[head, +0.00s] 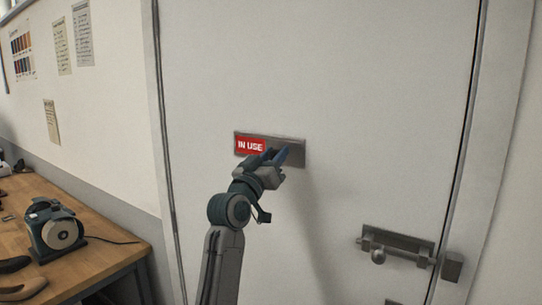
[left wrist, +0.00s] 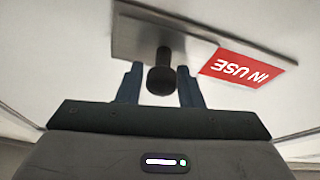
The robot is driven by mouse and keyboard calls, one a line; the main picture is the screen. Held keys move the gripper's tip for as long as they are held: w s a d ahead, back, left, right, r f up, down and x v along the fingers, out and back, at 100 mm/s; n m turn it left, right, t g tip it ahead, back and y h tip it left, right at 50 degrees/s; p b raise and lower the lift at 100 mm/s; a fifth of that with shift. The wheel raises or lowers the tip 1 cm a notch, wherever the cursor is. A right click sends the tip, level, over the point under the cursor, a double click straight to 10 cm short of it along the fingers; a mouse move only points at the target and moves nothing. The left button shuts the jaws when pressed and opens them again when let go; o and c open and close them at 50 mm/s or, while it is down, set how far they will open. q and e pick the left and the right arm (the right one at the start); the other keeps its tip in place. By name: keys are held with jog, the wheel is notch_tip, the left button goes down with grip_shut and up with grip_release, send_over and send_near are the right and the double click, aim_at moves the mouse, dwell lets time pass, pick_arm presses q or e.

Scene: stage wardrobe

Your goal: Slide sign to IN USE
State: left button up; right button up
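The sign plate (head: 294,155) is a grey metal strip on the white door. Its red part (head: 250,146) reads IN USE at the left end in the head view. In the left wrist view the red IN USE part (left wrist: 240,69) is upside down, right of a dark round knob (left wrist: 161,80) on the plate (left wrist: 135,38). My left gripper (head: 277,155) is at the plate, just right of the red part. In the left wrist view its two fingers (left wrist: 161,84) stand apart on either side of the knob, with small gaps showing. My right gripper is not in view.
A latch with a round knob (head: 378,257) is on the door at the lower right. A wooden bench (head: 90,262) with a grinder-like machine (head: 55,230) stands at the left. Papers (head: 82,33) hang on the wall. The door around the plate is bare.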

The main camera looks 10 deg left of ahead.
pick_arm(q)
jog(key=shift+o, duration=1.1)
jog(key=shift+d, duration=0.15)
jog(key=shift+s+f, duration=0.1)
jog(key=shift+s, duration=0.1)
jog(key=b+v, duration=0.4)
jog(key=v, duration=0.6)
jog(key=shift+s, duration=0.2)
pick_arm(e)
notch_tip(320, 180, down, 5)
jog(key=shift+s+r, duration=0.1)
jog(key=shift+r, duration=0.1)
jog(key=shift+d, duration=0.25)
